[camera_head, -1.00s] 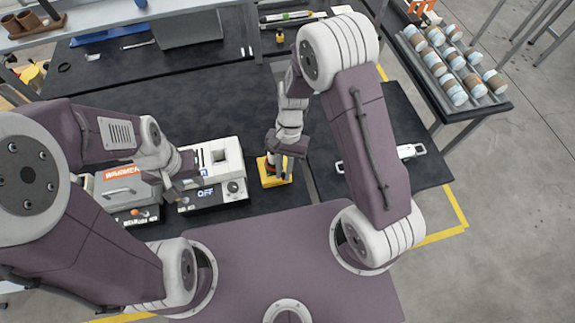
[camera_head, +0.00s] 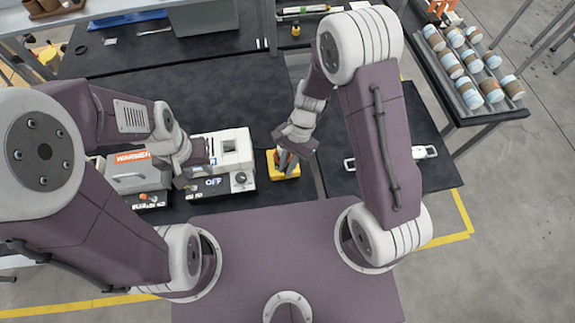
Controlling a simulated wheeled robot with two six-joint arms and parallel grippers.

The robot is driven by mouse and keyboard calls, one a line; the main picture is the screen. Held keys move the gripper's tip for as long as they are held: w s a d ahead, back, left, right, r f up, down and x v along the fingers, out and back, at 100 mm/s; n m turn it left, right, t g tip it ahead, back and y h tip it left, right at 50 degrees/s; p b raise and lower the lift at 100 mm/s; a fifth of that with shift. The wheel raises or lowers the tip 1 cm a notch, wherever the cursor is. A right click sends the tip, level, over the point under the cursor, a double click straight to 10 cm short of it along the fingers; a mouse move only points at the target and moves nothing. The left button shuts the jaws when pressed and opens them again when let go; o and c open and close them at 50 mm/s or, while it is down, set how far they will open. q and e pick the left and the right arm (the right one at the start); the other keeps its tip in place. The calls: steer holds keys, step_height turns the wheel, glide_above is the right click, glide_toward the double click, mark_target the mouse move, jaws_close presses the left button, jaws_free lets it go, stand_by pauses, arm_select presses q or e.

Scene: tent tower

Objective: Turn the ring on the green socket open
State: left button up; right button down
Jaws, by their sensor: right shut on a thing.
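My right gripper (camera_head: 287,152) points down at a small yellow block (camera_head: 291,174) on the dark table. It is shut on a small part standing at this block; the gripper hides most of that part. No green socket or ring can be made out; whether one is under the gripper, I cannot tell. My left gripper (camera_head: 188,175) hangs beside the white machine, near its front left side; its fingers are too small to tell open from shut.
The white machine (camera_head: 235,150) with an "OFF" display stands left of the yellow block. A grey box with an orange "WARMER" label (camera_head: 132,157) is further left. A white-handled piece (camera_head: 425,152) lies on the right table. A rack (camera_head: 455,98) of cups stands at the far right.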

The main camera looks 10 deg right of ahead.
steer(key=shift+w, duration=0.1)
steer(key=c, duration=1.7)
jaws_free()
steer(key=v, duration=0.9)
steer(key=shift+r, duration=0.1)
